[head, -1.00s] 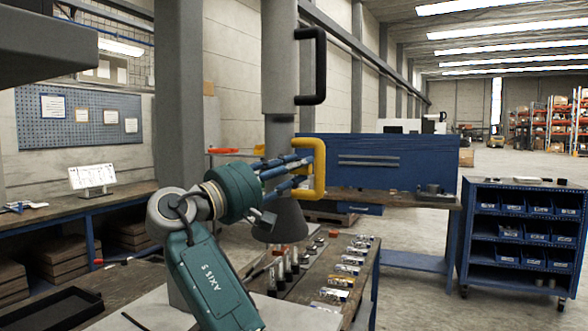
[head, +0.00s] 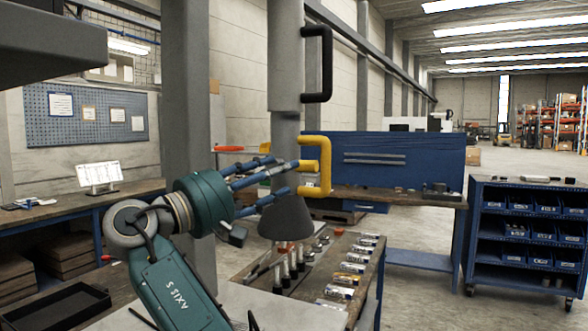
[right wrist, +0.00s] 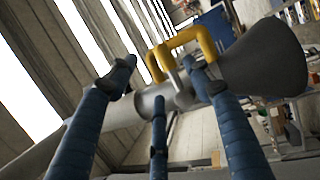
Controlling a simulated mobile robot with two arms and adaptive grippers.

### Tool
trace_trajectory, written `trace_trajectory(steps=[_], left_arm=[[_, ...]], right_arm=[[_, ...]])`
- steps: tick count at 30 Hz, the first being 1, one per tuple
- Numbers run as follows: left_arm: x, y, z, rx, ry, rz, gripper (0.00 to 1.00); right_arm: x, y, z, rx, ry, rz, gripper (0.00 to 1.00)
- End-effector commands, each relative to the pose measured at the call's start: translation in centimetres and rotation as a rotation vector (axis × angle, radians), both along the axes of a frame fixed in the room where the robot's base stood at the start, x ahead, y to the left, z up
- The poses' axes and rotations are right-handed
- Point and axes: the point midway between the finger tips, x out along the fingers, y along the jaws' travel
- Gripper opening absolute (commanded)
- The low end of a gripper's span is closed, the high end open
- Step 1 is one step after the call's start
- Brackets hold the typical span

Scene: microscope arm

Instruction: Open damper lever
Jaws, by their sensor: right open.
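The yellow U-shaped handle (head: 326,166) sticks out to the right of the grey vertical duct (head: 286,55), above the dark cone hood (head: 286,218); I take it as the damper lever. My right gripper (head: 285,172) has blue fingers spread open and empty, just left of the handle. My left gripper is out of view.
A black handle (head: 327,62) sits higher on the duct. Below the hood, a bench (head: 250,272) carries several small metal parts. A grey column (head: 186,90) rises behind my right arm.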

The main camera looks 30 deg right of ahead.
Motion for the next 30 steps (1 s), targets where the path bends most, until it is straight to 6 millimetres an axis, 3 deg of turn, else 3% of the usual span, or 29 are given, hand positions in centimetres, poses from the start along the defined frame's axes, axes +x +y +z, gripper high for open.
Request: trace_trajectory(steps=[3,9,30], left_arm=[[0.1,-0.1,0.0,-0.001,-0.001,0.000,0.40],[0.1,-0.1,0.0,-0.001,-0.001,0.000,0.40],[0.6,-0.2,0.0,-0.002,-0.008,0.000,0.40]], right_arm=[[-0.6,2.3,-0.4,0.000,-0.001,0.002,0.51],[-1.3,4.5,-0.9,0.000,-0.001,0.000,0.51],[-1.4,4.9,-1.0,0.000,-0.001,-0.001,0.51]])
